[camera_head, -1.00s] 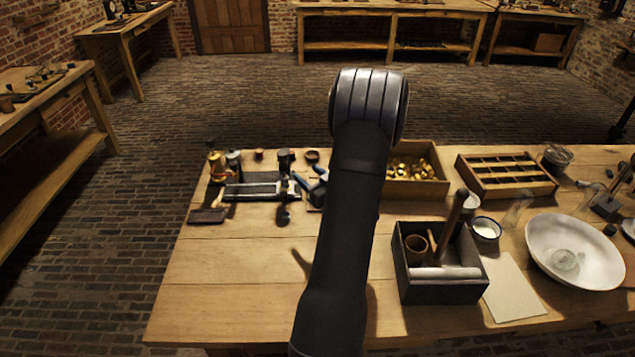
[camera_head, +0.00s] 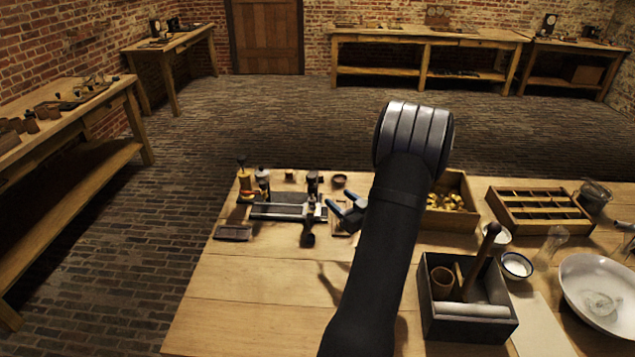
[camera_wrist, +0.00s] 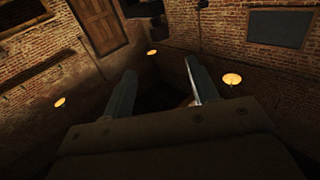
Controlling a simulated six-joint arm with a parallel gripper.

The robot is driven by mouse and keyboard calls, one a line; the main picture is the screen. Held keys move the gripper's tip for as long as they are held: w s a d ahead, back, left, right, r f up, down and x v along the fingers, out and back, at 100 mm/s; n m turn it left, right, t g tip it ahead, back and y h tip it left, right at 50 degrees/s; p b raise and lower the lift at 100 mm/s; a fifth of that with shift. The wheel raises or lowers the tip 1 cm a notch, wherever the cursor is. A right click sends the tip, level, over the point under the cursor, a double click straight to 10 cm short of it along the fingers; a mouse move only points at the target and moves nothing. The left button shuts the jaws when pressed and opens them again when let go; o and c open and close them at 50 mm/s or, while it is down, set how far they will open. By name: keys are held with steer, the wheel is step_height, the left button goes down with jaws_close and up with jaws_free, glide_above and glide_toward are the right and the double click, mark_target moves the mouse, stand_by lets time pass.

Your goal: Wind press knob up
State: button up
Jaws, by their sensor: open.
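A small press-like fixture (camera_head: 285,211) with a flat grey bed stands at the back left of the table in the head view. A dark upright knob or post (camera_head: 312,183) rises at its back, and a dark rounded handle (camera_head: 307,238) sticks out at its front. I cannot tell for sure which is the press knob. My gripper (camera_head: 345,214) shows blue-grey just right of the fixture, partly hidden by my arm. The wrist view shows its two fingers (camera_wrist: 160,66) apart with nothing between them. That view faces brick walls, and no press shows there.
A dark flat block (camera_head: 233,233) lies in front. A box of brass pieces (camera_head: 474,186), a divided tray (camera_head: 497,213) and a dark caddy (camera_head: 432,318) are to the right. The front-left tabletop is bare.

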mark_target(308, 174)
steer(key=x, duration=1.7)
steer(key=c, duration=1)
